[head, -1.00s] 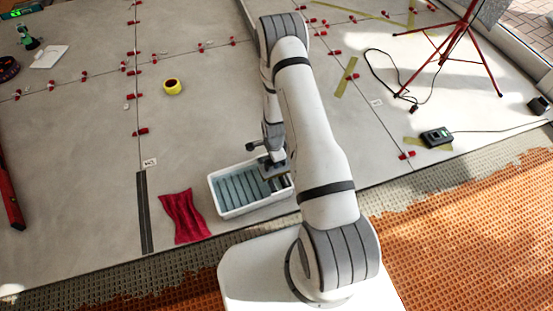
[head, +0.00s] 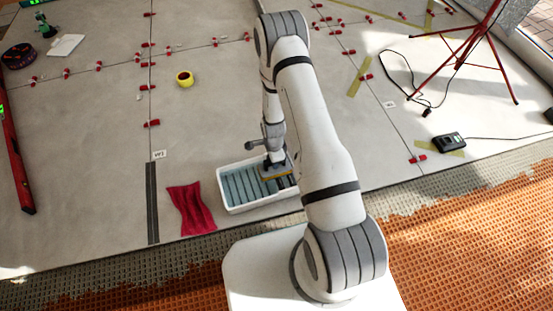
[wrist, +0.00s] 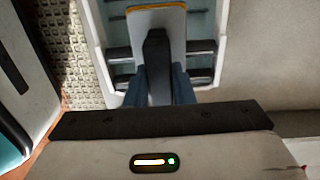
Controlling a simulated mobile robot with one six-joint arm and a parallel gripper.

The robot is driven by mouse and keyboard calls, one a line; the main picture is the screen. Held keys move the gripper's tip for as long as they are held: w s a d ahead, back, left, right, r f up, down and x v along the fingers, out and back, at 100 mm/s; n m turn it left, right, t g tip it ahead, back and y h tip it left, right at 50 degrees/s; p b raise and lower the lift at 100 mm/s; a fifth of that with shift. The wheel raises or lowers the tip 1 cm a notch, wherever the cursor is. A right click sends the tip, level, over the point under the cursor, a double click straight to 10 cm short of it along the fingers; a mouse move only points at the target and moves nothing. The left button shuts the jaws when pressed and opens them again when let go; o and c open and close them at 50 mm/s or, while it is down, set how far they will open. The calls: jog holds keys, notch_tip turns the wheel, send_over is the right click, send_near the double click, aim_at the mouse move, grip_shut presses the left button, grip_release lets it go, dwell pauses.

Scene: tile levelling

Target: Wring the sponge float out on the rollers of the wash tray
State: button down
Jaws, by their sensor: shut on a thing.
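The wash tray (head: 236,208) is a white tub on the pale tiled floor in the head view, with dark rollers across bluish water. In the wrist view its wall (wrist: 234,40) and rollers (wrist: 201,46) show at the top. My gripper (wrist: 158,90) is shut on the dark handle of the sponge float (wrist: 153,20), which has a pale plate and a yellow-orange edge. In the head view the float (head: 277,175) is over the right half of the tray, low at the rollers. I cannot tell whether its sponge touches them.
A red cloth (head: 192,209) lies left of the tray. A red tripod (head: 480,55) and a black device (head: 449,142) stand right. Open tile lies behind the tray.

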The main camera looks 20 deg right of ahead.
aim_at(288, 163)
jog(key=shift+w+d+b, duration=0.15)
jog(key=shift+d+b, duration=0.15)
jog(key=shift+d, duration=2.7)
jog(key=shift+a+r, duration=0.1)
jog(key=shift+a, duration=2.05)
jog(key=shift+s+a, duration=0.2)
jog(key=shift+a, duration=0.7)
jog(key=shift+r+p, duration=2.2)
jog(key=shift+r, duration=1.3)
